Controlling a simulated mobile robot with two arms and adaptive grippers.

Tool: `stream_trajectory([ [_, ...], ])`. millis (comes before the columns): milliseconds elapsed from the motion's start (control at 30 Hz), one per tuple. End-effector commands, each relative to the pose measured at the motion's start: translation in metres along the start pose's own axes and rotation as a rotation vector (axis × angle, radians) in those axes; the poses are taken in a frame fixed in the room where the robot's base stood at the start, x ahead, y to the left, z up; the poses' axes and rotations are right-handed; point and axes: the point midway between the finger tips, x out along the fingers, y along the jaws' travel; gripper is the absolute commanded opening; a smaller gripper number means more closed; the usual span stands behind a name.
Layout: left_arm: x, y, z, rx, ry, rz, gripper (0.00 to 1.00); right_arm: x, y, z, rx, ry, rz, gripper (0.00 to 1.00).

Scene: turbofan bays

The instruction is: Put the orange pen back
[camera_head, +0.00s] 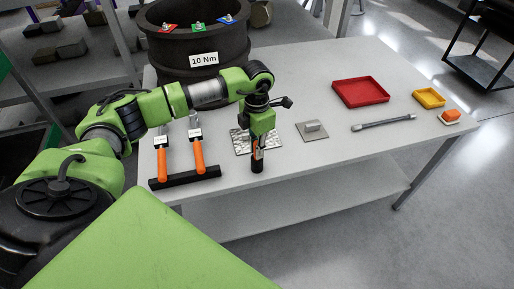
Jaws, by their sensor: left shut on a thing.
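My left gripper (260,138) points down over the front middle of the table and is shut on the orange pen (257,154). Only a little orange shows, between the dark fingers. A black upright cylindrical piece (257,166) shows right below it, near the table's front edge; I cannot tell whether it is the pen's lower end or a separate holder. My right gripper is not in view.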

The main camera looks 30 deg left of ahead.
Motion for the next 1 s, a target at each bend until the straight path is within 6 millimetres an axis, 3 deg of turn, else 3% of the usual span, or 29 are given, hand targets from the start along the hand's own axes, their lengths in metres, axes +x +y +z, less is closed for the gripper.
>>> stream_trajectory([
  [67, 0.001, -0.001, -0.001, 0.001, 0.003, -0.001, 0.0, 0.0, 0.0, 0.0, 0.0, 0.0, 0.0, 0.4],
  [100, 0.001, -0.001, -0.001, 0.001, 0.003, -0.001, 0.24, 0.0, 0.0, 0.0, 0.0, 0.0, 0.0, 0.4],
  [133, 0.001, -0.001, -0.001, 0.001, 0.003, -0.001, 0.32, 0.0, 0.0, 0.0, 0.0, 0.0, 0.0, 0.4],
  [167, 0.001, -0.001, -0.001, 0.0, 0.003, -0.001, 0.34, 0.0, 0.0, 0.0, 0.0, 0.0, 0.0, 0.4],
  [567, -0.005, 0.0, 0.0, 0.0, 0.001, 0.0, 0.34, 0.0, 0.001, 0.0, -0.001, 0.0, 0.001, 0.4],
  [1000, -0.088, 0.0, 0.001, 0.001, -0.001, 0.0, 0.34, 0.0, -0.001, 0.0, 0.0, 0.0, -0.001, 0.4],
])
